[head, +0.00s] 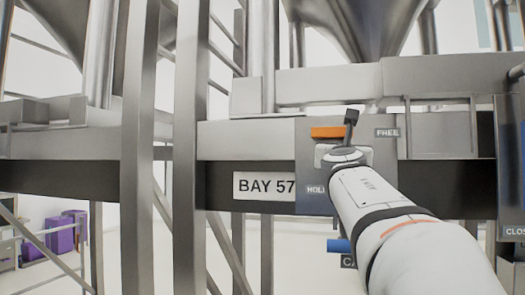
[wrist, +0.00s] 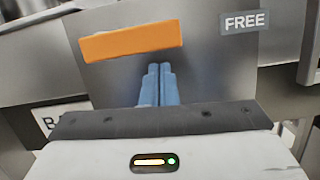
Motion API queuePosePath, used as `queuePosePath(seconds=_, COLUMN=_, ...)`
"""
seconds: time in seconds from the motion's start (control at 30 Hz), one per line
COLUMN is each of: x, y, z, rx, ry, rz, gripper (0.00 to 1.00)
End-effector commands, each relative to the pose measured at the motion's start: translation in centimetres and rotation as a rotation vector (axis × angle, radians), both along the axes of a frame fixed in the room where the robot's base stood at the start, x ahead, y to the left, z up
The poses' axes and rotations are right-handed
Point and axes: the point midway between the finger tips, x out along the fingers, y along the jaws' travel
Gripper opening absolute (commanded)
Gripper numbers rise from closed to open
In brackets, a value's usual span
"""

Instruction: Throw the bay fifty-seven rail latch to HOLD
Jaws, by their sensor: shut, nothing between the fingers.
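The bay fifty-seven rail latch shows as an orange bar (head: 328,132) on a grey plate (head: 305,150). The bar lies nearly level; its pivot is not visible. A FREE label (head: 387,132) is at the plate's upper right, and a partly covered HOLD label (head: 316,189) is at its lower left. My gripper (head: 351,116) is in front of the plate, just right of the bar. In the wrist view my gripper (wrist: 159,68) is shut and empty, its tips just below the orange bar (wrist: 130,41). I cannot tell whether they touch it.
The BAY 57 sign (head: 264,186) is left of the plate. A blue handle (head: 338,245) sticks out below it, its label partly hidden by my arm. Steel posts (head: 190,150) stand at the left. Another dark panel (head: 510,165) is at the right edge.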

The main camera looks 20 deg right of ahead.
Motion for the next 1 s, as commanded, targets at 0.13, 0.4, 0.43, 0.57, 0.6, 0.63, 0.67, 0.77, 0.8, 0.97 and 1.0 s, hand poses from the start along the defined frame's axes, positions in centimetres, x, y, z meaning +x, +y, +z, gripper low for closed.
queuePosePath(seconds=0.13, x=0.1, y=0.1, z=-2.9, rx=0.0, ry=0.0, rz=0.002, gripper=0.0)
queuePosePath(seconds=0.4, x=-4.0, y=2.8, z=-4.1, rx=-0.001, ry=-0.003, rz=0.001, gripper=0.0)
queuePosePath(seconds=0.43, x=-4.5, y=3.1, z=-4.2, rx=-0.001, ry=-0.003, rz=0.001, gripper=0.0)
queuePosePath(seconds=0.57, x=-6.2, y=4.4, z=-4.7, rx=-0.001, ry=-0.002, rz=0.002, gripper=0.0)
queuePosePath(seconds=0.6, x=-6.6, y=4.7, z=-4.8, rx=0.0, ry=-0.001, rz=0.002, gripper=0.0)
queuePosePath(seconds=0.63, x=-6.9, y=4.8, z=-5.0, rx=0.0, ry=-0.001, rz=0.001, gripper=0.0)
queuePosePath(seconds=0.67, x=-7.2, y=5.0, z=-5.0, rx=0.0, ry=-0.001, rz=0.001, gripper=0.0)
queuePosePath(seconds=0.77, x=-7.7, y=5.4, z=-5.2, rx=-0.001, ry=0.001, rz=0.001, gripper=0.0)
queuePosePath(seconds=0.8, x=-7.8, y=5.5, z=-5.3, rx=-0.001, ry=0.001, rz=0.001, gripper=0.0)
queuePosePath(seconds=0.97, x=-7.9, y=5.6, z=-5.3, rx=0.0, ry=0.0, rz=0.002, gripper=0.0)
queuePosePath(seconds=1.0, x=-7.9, y=5.6, z=-5.3, rx=0.0, ry=0.0, rz=0.002, gripper=0.0)
